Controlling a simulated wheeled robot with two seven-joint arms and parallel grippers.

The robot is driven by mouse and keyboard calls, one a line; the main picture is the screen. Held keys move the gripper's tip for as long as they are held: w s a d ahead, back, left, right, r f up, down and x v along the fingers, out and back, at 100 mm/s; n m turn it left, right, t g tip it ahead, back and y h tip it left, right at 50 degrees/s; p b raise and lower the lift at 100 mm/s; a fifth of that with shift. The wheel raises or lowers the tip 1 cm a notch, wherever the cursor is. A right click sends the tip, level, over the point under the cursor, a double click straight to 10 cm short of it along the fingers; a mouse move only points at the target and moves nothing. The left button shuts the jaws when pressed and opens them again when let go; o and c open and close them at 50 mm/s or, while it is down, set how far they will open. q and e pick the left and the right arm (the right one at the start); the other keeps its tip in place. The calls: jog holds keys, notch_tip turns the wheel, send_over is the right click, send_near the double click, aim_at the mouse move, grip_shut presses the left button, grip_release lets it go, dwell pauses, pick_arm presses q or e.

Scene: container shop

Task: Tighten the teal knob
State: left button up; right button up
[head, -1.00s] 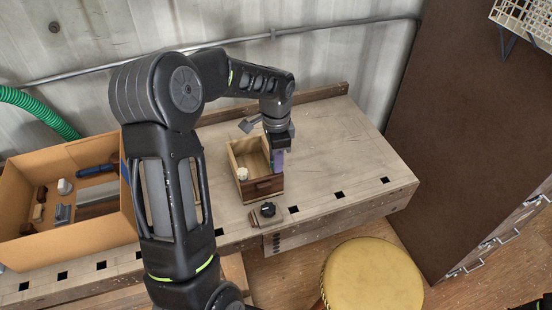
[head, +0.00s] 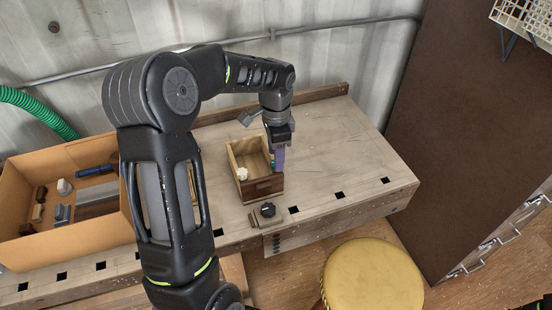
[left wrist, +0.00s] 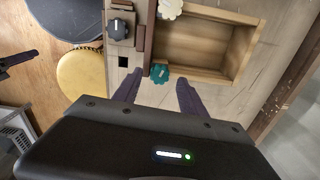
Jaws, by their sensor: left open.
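The teal knob (left wrist: 160,74) sits on the outer side of a wooden box (left wrist: 197,77), close to its corner. In the left wrist view my left gripper (left wrist: 157,80) is open, with one dark purple finger on either side of the knob's line and the knob just beyond the tips. I see no contact. In the head view my left gripper (head: 279,165) points down at the box's right side, and only a sliver of teal shows beside it. A dark finger, likely of my right gripper (left wrist: 16,60), shows at the left edge of the wrist view; its opening is unclear.
A cream knob (head: 242,173) is at the box's left side. A black knob (head: 268,209) on a small mount stands at the bench's front edge. A cardboard box (head: 80,235) of parts is at the left. The bench (head: 350,150) is clear to the right. A yellow stool (head: 372,278) stands in front.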

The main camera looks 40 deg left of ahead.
pick_arm(q)
notch_tip(320, 180, up, 6)
jog(key=shift+f+b, duration=0.1)
jog(key=shift+b, duration=0.2)
dwell(0.4)
